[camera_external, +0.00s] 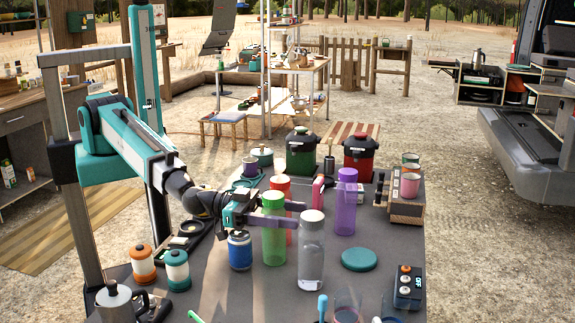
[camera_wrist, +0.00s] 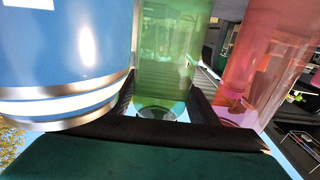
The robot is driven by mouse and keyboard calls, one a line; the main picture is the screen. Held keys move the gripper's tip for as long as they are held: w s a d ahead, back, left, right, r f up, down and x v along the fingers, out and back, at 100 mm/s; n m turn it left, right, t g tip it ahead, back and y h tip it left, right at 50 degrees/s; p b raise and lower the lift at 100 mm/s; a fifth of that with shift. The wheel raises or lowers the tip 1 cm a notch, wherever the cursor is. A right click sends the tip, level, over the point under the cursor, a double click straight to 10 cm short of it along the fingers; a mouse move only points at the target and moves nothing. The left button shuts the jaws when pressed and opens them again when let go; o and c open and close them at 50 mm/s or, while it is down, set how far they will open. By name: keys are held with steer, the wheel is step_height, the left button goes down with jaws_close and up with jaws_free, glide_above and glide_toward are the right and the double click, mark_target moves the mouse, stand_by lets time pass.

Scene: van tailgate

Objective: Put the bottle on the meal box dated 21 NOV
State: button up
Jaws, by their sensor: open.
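A clear bottle (camera_external: 311,255), a purple bottle (camera_external: 346,205) and a red bottle (camera_external: 280,187) also stand upright nearby. I cannot make out a meal box or a 21 NOV date in either view.
A blue canister (camera_external: 240,252) stands close to my gripper's near side. The red bottle is close behind the green one. A teal disc (camera_external: 358,259), a dark device with knobs (camera_external: 408,287) and a box with pink cups (camera_external: 404,209) lie to the right. Jars and pots stand around.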

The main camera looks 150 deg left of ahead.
stand_by(0.5)
steer(key=c, duration=1.3)
steer(key=shift+r, duration=0.1)
step_height(320, 180, up, 28)
steer(key=p, duration=0.5)
steer(key=shift+p, duration=0.35)
